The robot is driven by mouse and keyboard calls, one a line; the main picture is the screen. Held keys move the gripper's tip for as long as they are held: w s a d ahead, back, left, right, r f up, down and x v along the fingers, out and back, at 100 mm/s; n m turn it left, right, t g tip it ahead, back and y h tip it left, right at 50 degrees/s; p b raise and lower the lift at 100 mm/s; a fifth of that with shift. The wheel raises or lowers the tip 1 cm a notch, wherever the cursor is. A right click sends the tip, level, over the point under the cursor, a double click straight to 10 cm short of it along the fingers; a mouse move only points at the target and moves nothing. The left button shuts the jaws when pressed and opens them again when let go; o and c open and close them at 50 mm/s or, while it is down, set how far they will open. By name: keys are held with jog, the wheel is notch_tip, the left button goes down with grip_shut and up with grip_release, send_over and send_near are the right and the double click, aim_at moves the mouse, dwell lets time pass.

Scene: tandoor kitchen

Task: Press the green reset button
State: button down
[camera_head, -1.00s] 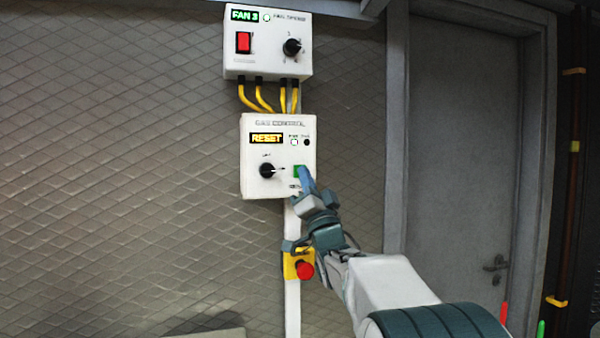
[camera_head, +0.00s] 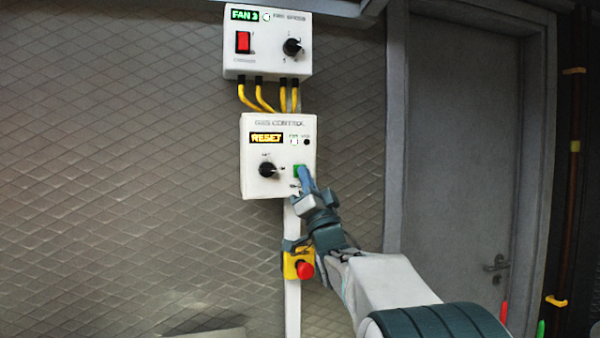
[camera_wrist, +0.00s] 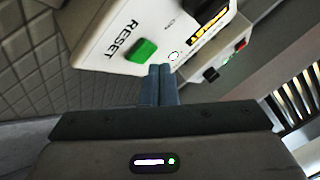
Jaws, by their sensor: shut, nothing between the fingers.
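The green reset button (camera_head: 298,171) is on the lower right of the white gas control box (camera_head: 250,150), whose display reads RESET. My gripper (camera_head: 302,172) is shut and empty, its blue fingertips at the button's right edge in the head view and partly covering it. In the wrist view the green button (camera_wrist: 142,50) shows whole beside the word RESET, and my shut fingertips (camera_wrist: 161,68) are beside it, to its lower right. A gap shows between them there. I cannot tell how near the tips are to the box's face.
A black knob (camera_head: 267,170) sits left of the button. The fan box (camera_head: 268,62) with a red switch is above, joined by yellow cables. A red emergency button (camera_head: 304,270) on a yellow base is below, close to my wrist. A grey door (camera_head: 460,150) stands at right.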

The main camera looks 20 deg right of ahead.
jog(key=shift+w, duration=0.2)
dwell(0.6)
jog(key=shift+w+b, duration=0.25)
jog(key=shift+b, duration=0.05)
jog(key=shift+w, duration=0.4)
dwell(0.7)
jog(key=shift+s+b, duration=0.1)
jog(key=shift+b, duration=0.2)
jog(key=shift+s+b, duration=0.7)
jog(key=shift+b, duration=0.05)
